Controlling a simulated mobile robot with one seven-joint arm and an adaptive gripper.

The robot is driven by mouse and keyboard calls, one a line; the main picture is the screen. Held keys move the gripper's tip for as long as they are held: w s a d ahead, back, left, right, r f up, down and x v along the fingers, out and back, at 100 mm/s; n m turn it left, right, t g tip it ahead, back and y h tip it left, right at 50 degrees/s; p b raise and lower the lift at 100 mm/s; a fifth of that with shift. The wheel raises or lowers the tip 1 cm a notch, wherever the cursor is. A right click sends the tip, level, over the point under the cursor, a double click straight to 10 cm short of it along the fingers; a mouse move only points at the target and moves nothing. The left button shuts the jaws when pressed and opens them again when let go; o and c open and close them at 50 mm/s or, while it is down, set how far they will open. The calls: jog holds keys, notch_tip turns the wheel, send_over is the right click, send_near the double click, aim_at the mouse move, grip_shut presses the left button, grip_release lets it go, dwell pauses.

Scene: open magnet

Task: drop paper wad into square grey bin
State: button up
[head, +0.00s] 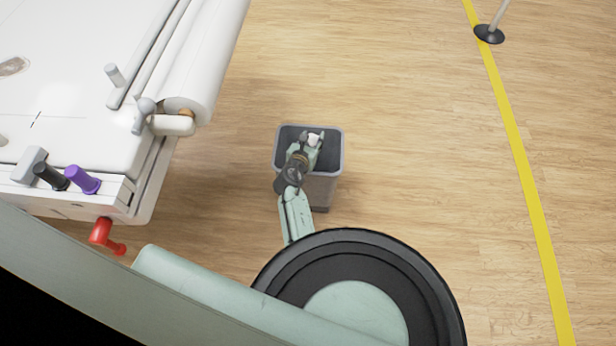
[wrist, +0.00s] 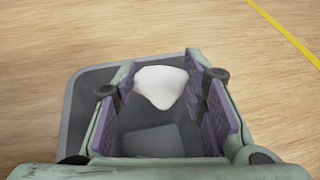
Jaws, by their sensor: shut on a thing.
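The square grey bin (head: 338,150) stands on the wooden floor in the middle of the head view. Its rim (wrist: 72,115) frames my gripper in the wrist view. My gripper (head: 312,137) is over the bin's opening, inside the rim's outline as seen from above. It is shut on the white paper wad (wrist: 160,86), which sits between the tips of the two purple-padded fingers. The wad also shows as a small white patch in the head view (head: 314,139). The grey inside of the bin shows below the wad. How high the wad is above the rim is hard to tell.
A white examination table (head: 70,110) with a paper roll (head: 205,70) stands at the left. Black, purple (head: 82,179) and red (head: 104,234) handles stick out from it. A yellow floor line (head: 520,165) and a pole base (head: 489,34) are at the right. Floor around the bin's right is clear.

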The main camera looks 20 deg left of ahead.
jog(key=shift+f+b, duration=2.85)
jog(key=shift+b, duration=0.2)
jog(key=shift+r, duration=0.1)
jog(key=o, duration=0.8)
jog(key=shift+o, duration=0.2)
jog(key=v, duration=1.2)
jog(key=shift+a, duration=0.1)
